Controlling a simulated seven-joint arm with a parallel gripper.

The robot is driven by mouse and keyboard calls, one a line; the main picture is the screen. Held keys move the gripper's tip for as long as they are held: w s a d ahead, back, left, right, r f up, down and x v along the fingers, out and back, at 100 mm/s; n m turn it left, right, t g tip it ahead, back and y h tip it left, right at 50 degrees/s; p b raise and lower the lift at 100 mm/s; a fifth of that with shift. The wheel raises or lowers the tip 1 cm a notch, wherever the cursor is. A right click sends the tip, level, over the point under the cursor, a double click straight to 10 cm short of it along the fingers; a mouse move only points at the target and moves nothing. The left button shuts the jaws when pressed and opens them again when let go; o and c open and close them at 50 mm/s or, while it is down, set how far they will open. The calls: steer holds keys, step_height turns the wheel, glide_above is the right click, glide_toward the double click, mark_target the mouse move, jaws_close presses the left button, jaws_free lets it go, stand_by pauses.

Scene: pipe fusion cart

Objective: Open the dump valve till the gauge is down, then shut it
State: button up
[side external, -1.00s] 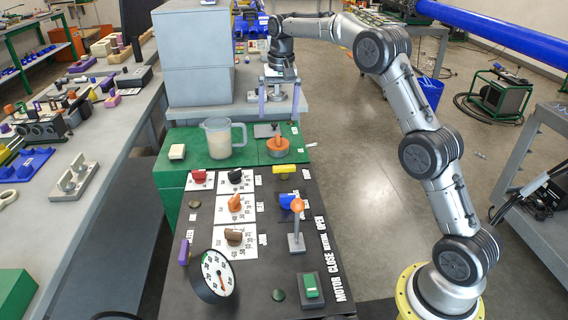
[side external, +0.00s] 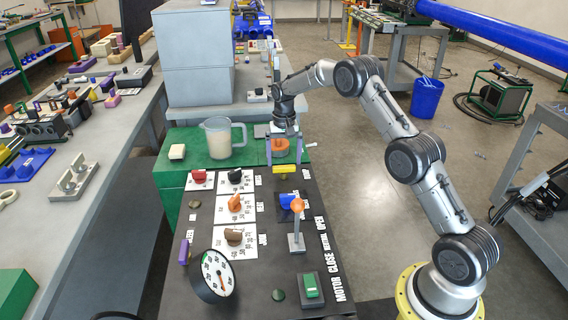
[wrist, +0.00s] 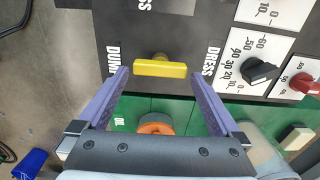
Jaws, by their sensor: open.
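The yellow valve handle (side external: 285,170) sits crosswise at the far right of the dark panel. In the wrist view the yellow handle (wrist: 160,68) lies between the words DUMP and DRESS. My gripper (side external: 283,163) is open above it, with its purple fingers pointing down. In the wrist view my gripper (wrist: 158,72) has one fingertip beyond each end of the handle. I see no contact, and cannot tell the exact height gap. The round white gauge (side external: 217,274) is tilted at the panel's near left. It has a reddish needle; its reading is too small to tell.
Red, black, orange and brown knobs (side external: 234,236) stand left of the handle. A blue knob (side external: 287,201) and an orange-topped lever (side external: 297,225) are nearer. An orange round part (side external: 279,146) and a jug (side external: 219,138) stand on the green surface behind.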

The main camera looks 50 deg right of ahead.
mark_target(284, 171)
steer(key=shift+f, duration=1.15)
steer(key=c, duration=1)
